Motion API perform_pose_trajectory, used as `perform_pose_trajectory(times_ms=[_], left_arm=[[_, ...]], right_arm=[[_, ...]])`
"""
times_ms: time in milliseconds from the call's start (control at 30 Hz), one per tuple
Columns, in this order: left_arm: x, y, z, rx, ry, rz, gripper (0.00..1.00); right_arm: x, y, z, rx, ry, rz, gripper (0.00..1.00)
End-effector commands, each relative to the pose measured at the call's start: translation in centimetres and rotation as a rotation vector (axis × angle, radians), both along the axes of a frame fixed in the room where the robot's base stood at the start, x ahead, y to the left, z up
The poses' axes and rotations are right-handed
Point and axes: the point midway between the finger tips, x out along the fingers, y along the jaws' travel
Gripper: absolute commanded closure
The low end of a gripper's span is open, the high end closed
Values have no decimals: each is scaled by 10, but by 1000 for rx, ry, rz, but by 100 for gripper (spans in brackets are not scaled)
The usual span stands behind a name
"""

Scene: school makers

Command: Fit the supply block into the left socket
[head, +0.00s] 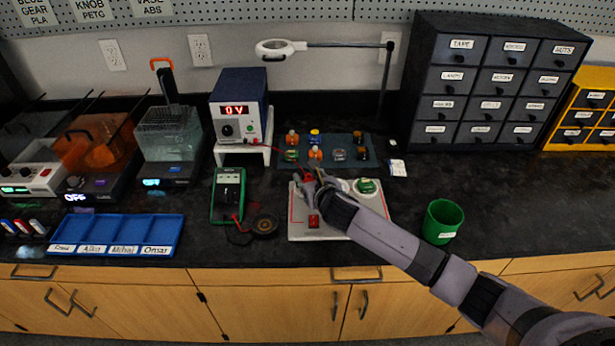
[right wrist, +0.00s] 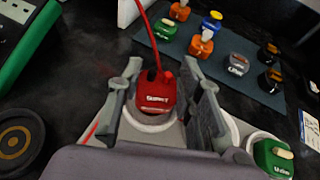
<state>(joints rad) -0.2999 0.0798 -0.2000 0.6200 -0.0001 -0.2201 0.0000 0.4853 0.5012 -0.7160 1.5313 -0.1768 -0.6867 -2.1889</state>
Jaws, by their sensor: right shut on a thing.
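The red supply block (right wrist: 155,95), with a white label and a red cable, is between the fingers of my right gripper (right wrist: 160,92). In the head view the right gripper (head: 316,183) is over the back left of a white board (head: 355,229). In the right wrist view the block is over a round pale socket (right wrist: 150,124) at the board's left. The fingers hide the contact, so I cannot tell if it is seated. A green block (head: 366,186) sits in the right socket; it also shows in the right wrist view (right wrist: 273,157). My left gripper is out of view.
Behind the board, a dark mat (head: 361,142) holds several coloured blocks. A power supply (head: 238,100) reading 0 V stands behind left. A green multimeter (head: 228,196) and a dark disc (head: 265,226) lie left of the board. A green cup (head: 442,221) stands right.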

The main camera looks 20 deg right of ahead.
Motion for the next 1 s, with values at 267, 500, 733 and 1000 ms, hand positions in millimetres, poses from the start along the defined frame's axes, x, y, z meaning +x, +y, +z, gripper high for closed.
perform_pose_trajectory(times_ms=[267, 500, 733, 1000], left_arm=[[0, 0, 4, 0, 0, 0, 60], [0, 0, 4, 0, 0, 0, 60], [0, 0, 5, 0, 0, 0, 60], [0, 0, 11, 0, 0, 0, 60]], right_arm=[[0, 0, 3, -1, -1, 0, 93], [0, 0, 3, -1, -1, -1, 93], [0, 0, 4, -1, 0, -1, 93], [0, -1, 4, 0, 0, -1, 93]])
